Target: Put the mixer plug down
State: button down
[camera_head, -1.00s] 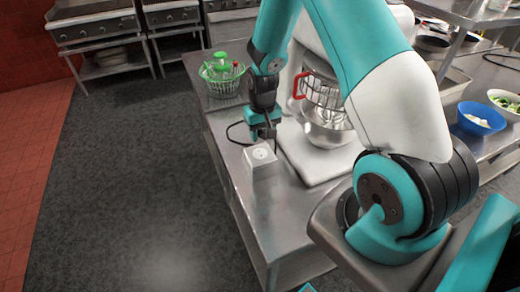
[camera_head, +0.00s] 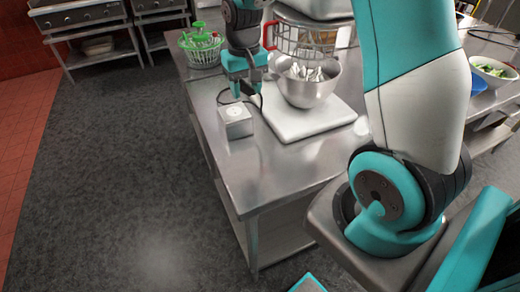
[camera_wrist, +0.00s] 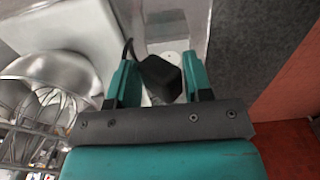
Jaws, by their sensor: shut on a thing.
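The mixer plug (camera_wrist: 160,76) is a small black block with a dark cord. In the wrist view it sits between the two teal fingers of my gripper (camera_wrist: 160,84), which is shut on it. In the head view my gripper (camera_head: 247,92) is just behind and slightly right of a small metal socket box (camera_head: 238,128), with the plug hard to make out there. The socket box's pale top also shows beyond the plug in the wrist view (camera_wrist: 174,47). The mixer (camera_head: 304,122) stands to the right on its white base; my arm hides part of it.
The steel table (camera_head: 265,172) has free room in front of the socket box and mixer. A green basket (camera_head: 201,50) stands at the back left. The mixer's steel bowl (camera_head: 310,88) is close to my gripper's right. A white bowl (camera_head: 492,73) is farther right.

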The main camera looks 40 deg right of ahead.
jog(key=p, duration=0.4)
send_near(253, 149)
notch_tip(253, 149, down, 6)
jog(key=shift+r, duration=0.25)
jog(key=shift+w+f, duration=0.1)
jog(key=shift+f, duration=0.1)
jog(key=shift+f+b, duration=0.1)
jog(key=shift+b, duration=0.2)
jog(key=shift+f+b, duration=0.45)
jog(key=shift+f, duration=0.05)
jog(key=c, duration=0.5)
grip_release()
